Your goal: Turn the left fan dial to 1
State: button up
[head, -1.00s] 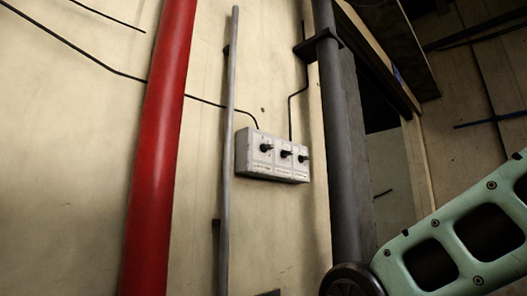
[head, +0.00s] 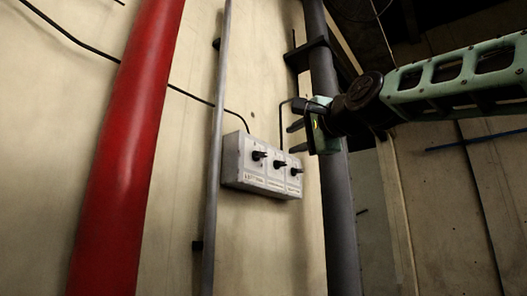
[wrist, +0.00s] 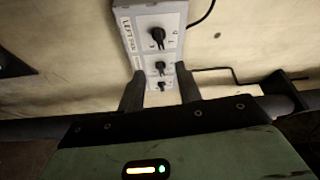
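A grey-white control box (head: 240,172) with three black dials in a row is fixed to the wall in the head view. Its left dial (head: 258,155) sits nearest the grey pipe. In the wrist view the box (wrist: 136,22) runs away from the top edge, and the dial by the label "LEFT FAN" (wrist: 156,35) is the uppermost. My gripper (head: 297,138) is above and right of the box, apart from it. In the wrist view my gripper (wrist: 159,88) has its two fingers spread with nothing held. The lower dials show between the fingers.
A thin grey pipe (head: 214,150) runs up the wall just left of the box, and a thick red pipe (head: 128,140) stands farther left. A dark pipe (head: 338,215) is right of the box, close to my gripper. Black cables run to the box.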

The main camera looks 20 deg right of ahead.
aim_at(262, 154)
jog(key=p+x, duration=0.4)
jog(key=x, duration=1)
jog(key=shift+w+p, duration=0.1)
jog(key=shift+p, duration=0.25)
grip_shut()
